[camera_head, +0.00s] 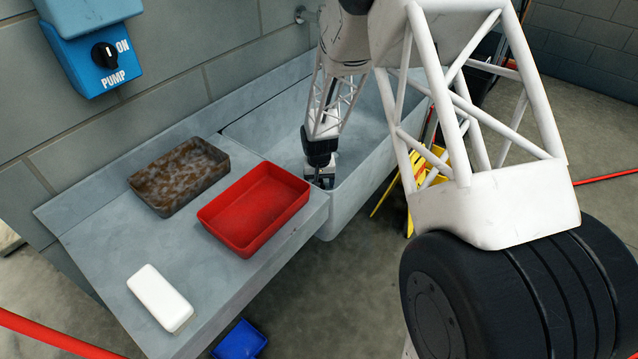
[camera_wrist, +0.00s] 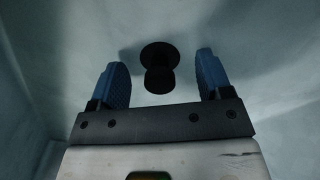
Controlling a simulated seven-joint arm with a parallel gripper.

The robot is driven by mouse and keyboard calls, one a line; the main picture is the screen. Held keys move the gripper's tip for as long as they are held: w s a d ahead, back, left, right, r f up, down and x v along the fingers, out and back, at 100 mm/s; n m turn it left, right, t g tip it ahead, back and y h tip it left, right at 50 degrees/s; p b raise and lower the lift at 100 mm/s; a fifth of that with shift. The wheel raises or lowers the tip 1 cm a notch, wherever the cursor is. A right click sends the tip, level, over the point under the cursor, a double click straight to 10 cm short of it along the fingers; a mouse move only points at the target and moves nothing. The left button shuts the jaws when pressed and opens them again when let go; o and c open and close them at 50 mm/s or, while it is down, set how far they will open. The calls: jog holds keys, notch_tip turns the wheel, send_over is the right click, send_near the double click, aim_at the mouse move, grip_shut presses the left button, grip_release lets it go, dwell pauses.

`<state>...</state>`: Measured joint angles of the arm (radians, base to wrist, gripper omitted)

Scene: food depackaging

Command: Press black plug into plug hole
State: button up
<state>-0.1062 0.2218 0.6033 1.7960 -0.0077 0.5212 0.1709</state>
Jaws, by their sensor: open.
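In the wrist view, my gripper (camera_wrist: 157,82) is open, with its two blue fingers spread apart. A black plug (camera_wrist: 160,68), with a round knob and a wider round disc, shows between and beyond the fingers against the grey basin surface. The fingers are apart from it in the picture; I cannot tell the exact distance or whether it sits in a hole. No separate plug hole is visible. In the head view, my gripper (camera_head: 320,180) reaches down into the grey sink basin (camera_head: 270,130); the plug is hidden there.
A red tray (camera_head: 255,208) stands on the counter beside the basin, near my gripper. A brown, dirty tray (camera_head: 180,175) and a white block (camera_head: 160,297) are further left. A blue pump switch box (camera_head: 95,50) hangs on the wall. A blue container (camera_head: 240,341) is on the floor.

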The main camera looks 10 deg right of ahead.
aim_at(320, 181)
jog(key=shift+r, duration=3.55)
jog(key=shift+s+r, duration=0.2)
jog(key=shift+r, duration=0.4)
jog(key=s+d+r+t, duration=0.1)
jog(key=s+d+r, duration=0.2)
jog(key=s+r, duration=0.7)
jog(key=s+d+r, duration=0.2)
jog(key=s+r, duration=0.6)
jog(key=r, duration=0.5)
jog(key=s+d+r, duration=0.1)
jog(key=s+r, duration=0.2)
jog(key=s, duration=0.8)
jog(key=s+d+r+t, duration=0.1)
jog(key=s+r, duration=0.3)
jog(key=s, duration=0.7)
jog(key=shift+s+d+r+t, duration=0.15)
jog(key=shift+s+d+t, duration=0.15)
jog(key=shift+d, duration=0.1)
